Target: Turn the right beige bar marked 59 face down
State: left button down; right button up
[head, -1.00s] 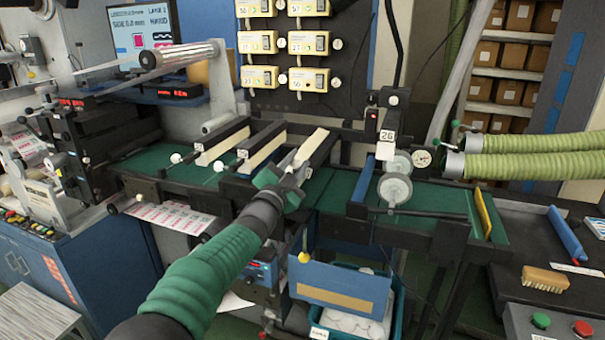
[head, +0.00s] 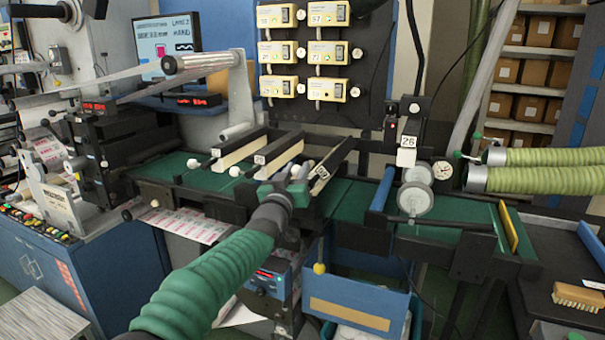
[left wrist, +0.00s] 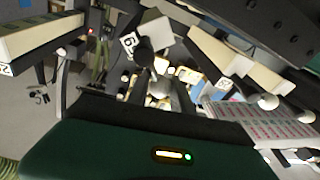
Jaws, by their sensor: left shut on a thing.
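The right bar (head: 334,164) lies over the green table, the rightmost of three bars, with a white number tag at its near end. In the left wrist view a tagged beige bar end (left wrist: 152,32) is ahead of my green gripper housing. The middle bar (head: 275,156) and left bar (head: 238,150) show beige faces and white knobs. My right gripper is not in view.
The green table (head: 345,200) carries a roller unit with round dials (head: 415,198) to the right. A blue box (head: 360,300) is below the front edge. Yellow-fronted control modules (head: 325,52) hang behind. Printed web (head: 188,222) hangs at the left front.

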pick_arm(q)
jog(key=f+n, duration=0.1)
jog(key=n, duration=0.2)
jog(key=shift+w+a+f+g+y+b, duration=0.15)
jog(key=shift+a+f+g+y+b, duration=0.15)
jog(key=shift+a+f+y+b, duration=0.1)
jog(key=shift+w+a+f+n+g, duration=0.15)
jog(key=shift+f+n, duration=0.25)
jog(key=shift+n, duration=0.75)
jog(key=shift+s+f+n+g, duration=0.1)
jog(key=shift+f+n+g, duration=0.25)
jog(key=shift+n, duration=0.75)
jog(key=shift+w+a+f+n+g, duration=0.1)
jog(key=shift+f+n, duration=0.35)
jog(key=shift+n, duration=0.7)
jog(key=shift+f, duration=0.1)
jog(key=c, duration=1.5)
grip_release()
jog(key=o, duration=0.4)
jog(key=shift+a, duration=0.1)
jog(key=shift+c, duration=0.2)
jog(key=shift+r, duration=0.2)
